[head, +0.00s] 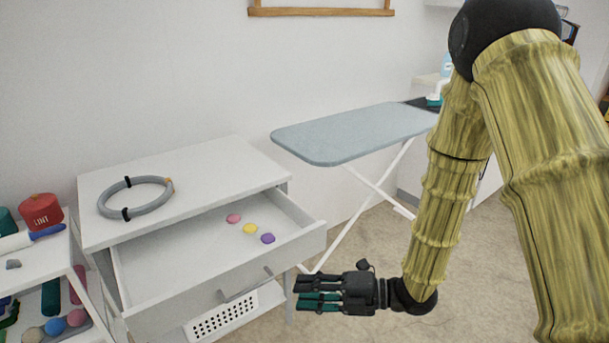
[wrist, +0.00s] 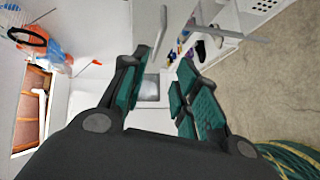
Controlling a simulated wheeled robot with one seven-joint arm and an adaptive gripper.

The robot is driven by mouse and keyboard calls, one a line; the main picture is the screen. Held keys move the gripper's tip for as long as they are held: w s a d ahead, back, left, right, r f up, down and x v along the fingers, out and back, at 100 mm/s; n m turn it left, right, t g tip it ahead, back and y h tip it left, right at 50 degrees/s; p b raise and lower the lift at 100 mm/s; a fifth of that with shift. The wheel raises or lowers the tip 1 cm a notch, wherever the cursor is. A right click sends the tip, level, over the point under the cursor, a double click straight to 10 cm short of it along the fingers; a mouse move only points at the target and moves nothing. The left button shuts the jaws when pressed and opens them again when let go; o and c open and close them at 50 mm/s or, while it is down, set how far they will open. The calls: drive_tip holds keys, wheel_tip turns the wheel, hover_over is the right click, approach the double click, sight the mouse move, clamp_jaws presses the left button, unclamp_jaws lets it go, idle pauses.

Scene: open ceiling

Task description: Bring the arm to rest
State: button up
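My gripper (head: 298,294) is low in the head view, just right of the drawer handle (head: 246,286) and in front of the cabinet. Its dark fingers with teal pads point left. In the wrist view, my gripper (wrist: 165,72) shows its fingers apart with nothing between them. My arm bends down from the upper right. The white drawer (head: 170,315) is pulled out. It holds a pink piece (head: 234,218), a yellow piece (head: 250,229) and a purple piece (head: 268,238). The exact gap between gripper and drawer front is hard to tell.
A grey hose ring (head: 136,213) lies on the cabinet top (head: 225,160). An ironing board (head: 345,135) stands behind on white legs. A cart (head: 40,262) at the left holds a red lint container (head: 41,210). Bare floor (head: 345,328) shows below my gripper.

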drive_tip(key=s+d+f+m+t+h, duration=0.2)
drive_tip(key=d+f+m+h, duration=0.3)
drive_tip(key=f+m, duration=0.55)
drive_tip(key=s+d+f+m+t+h, duration=0.1)
drive_tip(key=s+d+f+m+h, duration=0.3)
drive_tip(key=f+m, duration=0.65)
drive_tip(key=s+d+f+m+g+h, duration=0.2)
drive_tip(key=s+d+f+m+h, duration=0.25)
drive_tip(key=s+d+f, duration=0.45)
drive_tip(key=s+d+f+m+g+h, duration=0.1)
drive_tip(key=s+d+f+m+g, duration=0.1)
drive_tip(key=s+m, duration=0.3)
drive_tip(key=s+d+f+m+g+h, duration=0.2)
drive_tip(key=s+f+m, duration=0.1)
drive_tip(key=s, duration=0.4)
wheel_tip(320, 180, up, 18)
drive_tip(key=p, duration=1.8)
drive_tip(key=shift+w+a+f+n, duration=0.2)
drive_tip(key=shift+w+a+n, duration=0.05)
drive_tip(key=shift+w+n, duration=0.15)
